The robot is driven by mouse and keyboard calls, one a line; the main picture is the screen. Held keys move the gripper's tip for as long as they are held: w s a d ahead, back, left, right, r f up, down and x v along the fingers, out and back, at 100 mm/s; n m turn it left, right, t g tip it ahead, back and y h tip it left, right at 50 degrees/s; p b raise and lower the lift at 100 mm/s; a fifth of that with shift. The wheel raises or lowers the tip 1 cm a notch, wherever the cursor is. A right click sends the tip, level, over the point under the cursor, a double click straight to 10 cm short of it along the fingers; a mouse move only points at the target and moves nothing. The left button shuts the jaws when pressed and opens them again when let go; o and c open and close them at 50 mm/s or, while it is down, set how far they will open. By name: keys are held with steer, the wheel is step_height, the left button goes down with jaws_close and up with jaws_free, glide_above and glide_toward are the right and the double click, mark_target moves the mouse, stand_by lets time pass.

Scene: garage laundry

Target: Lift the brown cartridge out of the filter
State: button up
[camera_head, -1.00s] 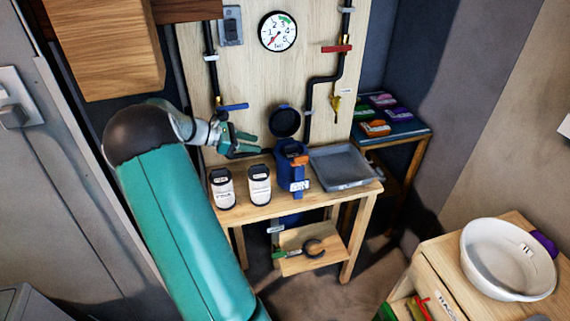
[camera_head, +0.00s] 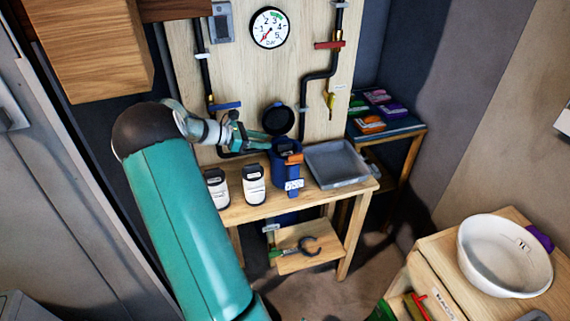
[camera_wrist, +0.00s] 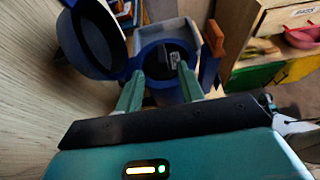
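The filter (camera_head: 286,174) is a blue housing on the wooden bench, with its round dark lid (camera_head: 278,118) swung open at the back. It also shows in the wrist view (camera_wrist: 148,50), with the open lid (camera_wrist: 90,42) to its left. A dark cartridge top (camera_wrist: 168,58) with a raised grip and a small label sits inside the housing; its brown colour cannot be made out. My gripper (camera_head: 262,143) is at the left of the housing's mouth. In the wrist view my gripper (camera_wrist: 160,82) has its fingers apart and empty, pointing at the cartridge top.
A grey tray (camera_head: 338,180) stands right of the filter. Two white canisters with black caps (camera_head: 218,190) (camera_head: 254,186) stand to its left. An orange handle (camera_head: 294,158) is on the filter's side. Pipes and a gauge (camera_head: 270,27) are on the board behind.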

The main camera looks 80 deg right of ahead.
mark_target(283, 144)
steer(key=x, duration=0.9)
steer(key=shift+a+f, duration=0.1)
steer(key=shift+a, duration=0.1)
jaws_close()
